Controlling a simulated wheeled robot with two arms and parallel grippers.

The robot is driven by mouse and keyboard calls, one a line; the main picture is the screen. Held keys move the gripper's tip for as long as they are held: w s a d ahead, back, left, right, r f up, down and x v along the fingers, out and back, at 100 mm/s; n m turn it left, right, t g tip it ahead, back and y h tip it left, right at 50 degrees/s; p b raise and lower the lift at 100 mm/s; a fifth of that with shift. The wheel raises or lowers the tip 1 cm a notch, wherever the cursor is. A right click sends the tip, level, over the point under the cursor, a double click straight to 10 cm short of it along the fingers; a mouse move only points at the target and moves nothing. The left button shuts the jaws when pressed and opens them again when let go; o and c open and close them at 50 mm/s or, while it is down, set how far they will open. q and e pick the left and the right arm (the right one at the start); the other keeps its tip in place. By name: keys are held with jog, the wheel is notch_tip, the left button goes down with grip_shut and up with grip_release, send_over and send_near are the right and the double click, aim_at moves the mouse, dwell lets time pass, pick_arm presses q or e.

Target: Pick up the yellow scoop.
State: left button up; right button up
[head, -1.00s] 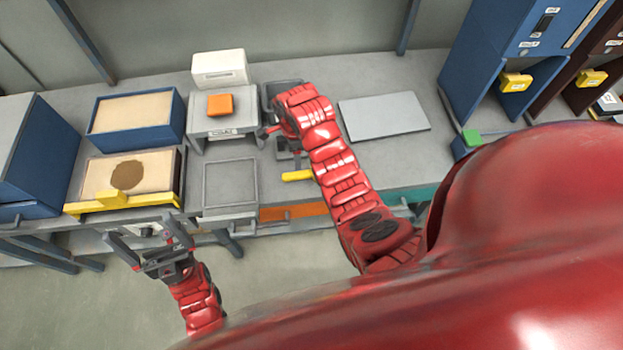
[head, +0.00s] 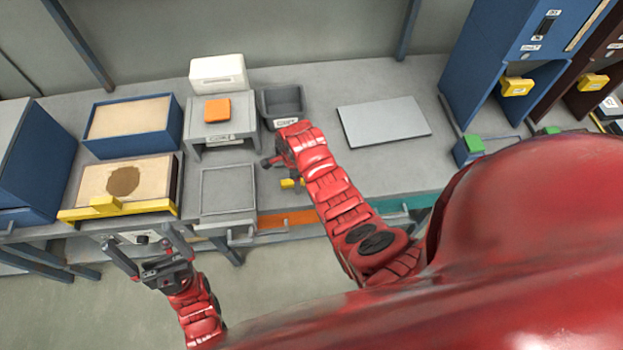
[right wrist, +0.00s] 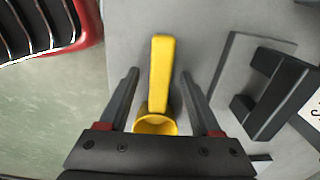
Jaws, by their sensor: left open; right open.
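The yellow scoop (right wrist: 161,75) lies between the two fingers of my right gripper (right wrist: 158,85) in the right wrist view. Its handle points away and its round cup is close to the gripper's palm. The fingers are open, with a gap on each side of the handle. In the head view only small parts of the scoop (head: 288,184) show beside my right arm, which hides the rest. My right gripper (head: 270,162) is partly hidden there too. My left gripper (head: 150,252) is open and empty in front of the bench's front edge.
A grey bin (head: 283,103) stands behind my right gripper. A grey stand (head: 222,145) with an orange block (head: 217,109) is left of it, and a square grey tray (head: 228,190) is nearer. A flat grey plate (head: 384,120) lies to the right.

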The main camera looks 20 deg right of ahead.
jog(key=shift+f, duration=0.15)
grip_shut()
dwell(0.6)
jog(key=shift+r+b, duration=0.5)
notch_tip(320, 180, up, 2)
jog(key=shift+w+r+b, duration=0.1)
jog(key=shift+w+b, duration=0.05)
jog(key=shift+b, duration=0.75)
jog(key=s+a, duration=0.2)
jog(key=shift+s+r, duration=0.3)
jog(key=shift+s, duration=0.1)
jog(key=s+a+r+p, duration=0.1)
jog(key=s+a+p, duration=0.4)
jog(key=s, duration=0.5)
jog(key=shift+s+a+r+p, duration=0.2)
jog(key=shift+a+p, duration=0.1)
jog(key=shift+a, duration=0.95)
